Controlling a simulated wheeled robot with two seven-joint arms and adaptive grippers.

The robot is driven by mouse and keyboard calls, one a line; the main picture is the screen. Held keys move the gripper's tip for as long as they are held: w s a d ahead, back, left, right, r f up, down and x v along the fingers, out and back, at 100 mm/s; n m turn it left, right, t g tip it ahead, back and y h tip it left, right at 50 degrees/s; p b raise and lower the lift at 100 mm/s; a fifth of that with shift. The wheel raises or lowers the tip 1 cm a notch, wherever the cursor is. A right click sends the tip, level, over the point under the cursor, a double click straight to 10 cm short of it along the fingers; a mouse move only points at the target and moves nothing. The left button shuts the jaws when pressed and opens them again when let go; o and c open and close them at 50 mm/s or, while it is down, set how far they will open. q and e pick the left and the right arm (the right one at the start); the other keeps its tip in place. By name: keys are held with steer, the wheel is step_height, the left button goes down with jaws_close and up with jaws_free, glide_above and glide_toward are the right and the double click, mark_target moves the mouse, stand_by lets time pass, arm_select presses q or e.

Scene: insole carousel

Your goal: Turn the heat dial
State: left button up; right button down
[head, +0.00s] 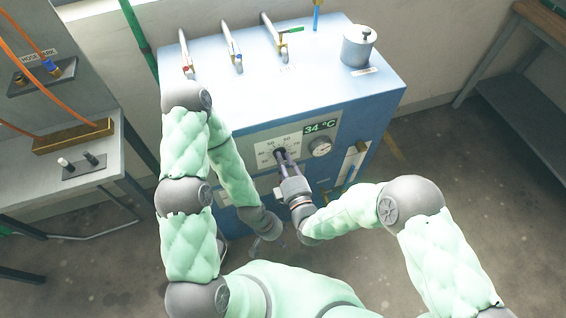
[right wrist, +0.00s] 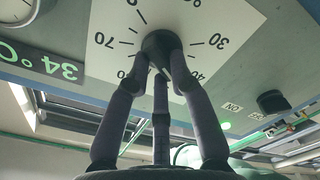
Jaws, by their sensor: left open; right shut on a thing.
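The heat dial is a dark round knob on a white scale plate (head: 265,155) on the front of the blue machine (head: 300,95). In the right wrist view the black knob (right wrist: 160,42) sits mid-plate, with 30, 40 and 70 legible around it. My right gripper (head: 284,163) is shut on the knob, its fingers (right wrist: 158,75) around the knob's sides and partly hiding it and the lower numbers. A green display (head: 320,127) beside the plate reads 34 °C. My left gripper (head: 270,232) is open and empty, low in front of the machine, apart from the dial.
A round gauge (head: 321,147) is right of the dial. Levers and a metal pot (head: 358,48) stand on the machine's top.

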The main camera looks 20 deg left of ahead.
steer(key=m+b, duration=0.1)
steer(key=m, duration=0.5)
steer(key=shift+d+f+b, duration=0.1)
steer(key=shift+d+b, duration=0.05)
steer(key=shift+b, duration=0.2)
steer(key=shift+m, duration=0.3)
steer(key=c, duration=1.1)
jaws_free()
steer(key=shift+w, duration=0.1)
steer(key=v, duration=1.2)
